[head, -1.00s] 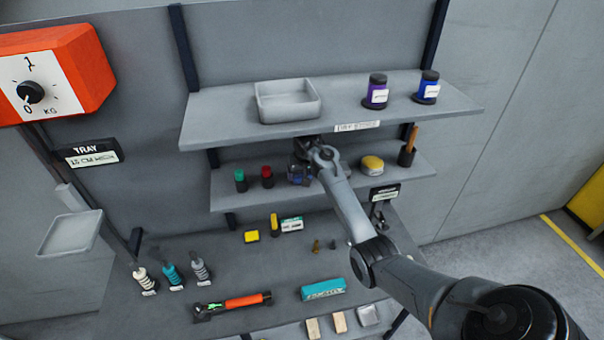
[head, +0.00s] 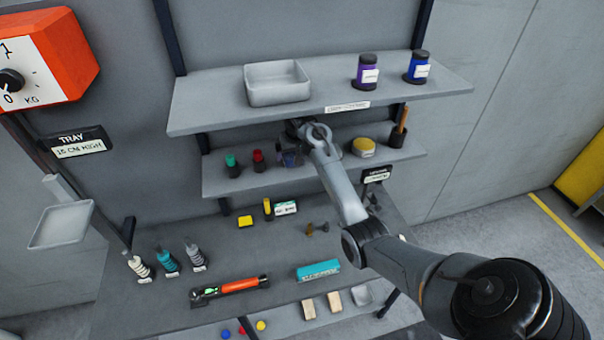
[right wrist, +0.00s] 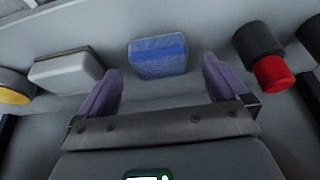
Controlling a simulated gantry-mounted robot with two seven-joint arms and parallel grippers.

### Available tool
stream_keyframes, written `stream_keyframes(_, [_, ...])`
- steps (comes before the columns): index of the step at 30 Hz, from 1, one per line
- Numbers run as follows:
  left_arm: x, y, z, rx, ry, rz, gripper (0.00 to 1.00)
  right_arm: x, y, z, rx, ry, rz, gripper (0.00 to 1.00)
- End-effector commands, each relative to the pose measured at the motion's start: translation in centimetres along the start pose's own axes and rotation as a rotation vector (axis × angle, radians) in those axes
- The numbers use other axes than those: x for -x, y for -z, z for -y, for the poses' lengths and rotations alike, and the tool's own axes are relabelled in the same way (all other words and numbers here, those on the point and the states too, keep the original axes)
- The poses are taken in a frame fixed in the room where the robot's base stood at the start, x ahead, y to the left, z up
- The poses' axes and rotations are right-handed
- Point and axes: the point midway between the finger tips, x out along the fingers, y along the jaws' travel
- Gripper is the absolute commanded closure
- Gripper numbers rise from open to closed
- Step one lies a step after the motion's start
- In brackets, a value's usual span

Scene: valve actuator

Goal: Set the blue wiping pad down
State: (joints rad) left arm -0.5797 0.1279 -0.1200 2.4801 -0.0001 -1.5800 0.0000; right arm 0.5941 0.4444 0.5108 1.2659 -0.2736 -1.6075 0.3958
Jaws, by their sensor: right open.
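The blue wiping pad (right wrist: 158,57) shows in the right wrist view, resting on the shelf surface. My right gripper (right wrist: 160,85) has its two purple fingers spread wide. The pad lies just beyond the fingertips, centred on the gap between them, and I see no finger touching it. In the head view my right gripper (head: 290,156) reaches in at the middle shelf (head: 220,187), under the upper shelf. The arm and gripper mostly hide the pad there. My left gripper is not in view.
In the head view the upper shelf (head: 215,110) overhangs my gripper. A yellow tin (head: 363,147) stands right of my arm.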

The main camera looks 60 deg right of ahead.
Motion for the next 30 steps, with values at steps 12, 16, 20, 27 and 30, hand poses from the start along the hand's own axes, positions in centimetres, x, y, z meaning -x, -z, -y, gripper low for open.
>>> stream_keyframes(12, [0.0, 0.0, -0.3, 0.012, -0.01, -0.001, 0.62, 2.8, -6.7, 0.0, 0.001, 0.0, 0.0, 0.0])
stream_keyframes(16, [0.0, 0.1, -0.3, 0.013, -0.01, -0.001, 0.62, 3.5, -8.5, 0.0, -0.001, 0.0, 0.0, 0.0])
stream_keyframes(20, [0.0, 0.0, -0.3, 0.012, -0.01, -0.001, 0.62, 4.1, -9.9, 0.0, -0.001, 0.0, 0.001, 0.0])
stream_keyframes(27, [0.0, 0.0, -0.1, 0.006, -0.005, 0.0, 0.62, 4.6, -11.4, 0.1, 0.009, -0.002, 0.0, 0.0])
stream_keyframes(30, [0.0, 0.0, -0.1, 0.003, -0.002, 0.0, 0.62, 4.2, -12.8, 0.7, 0.056, -0.015, -0.006, 0.0])
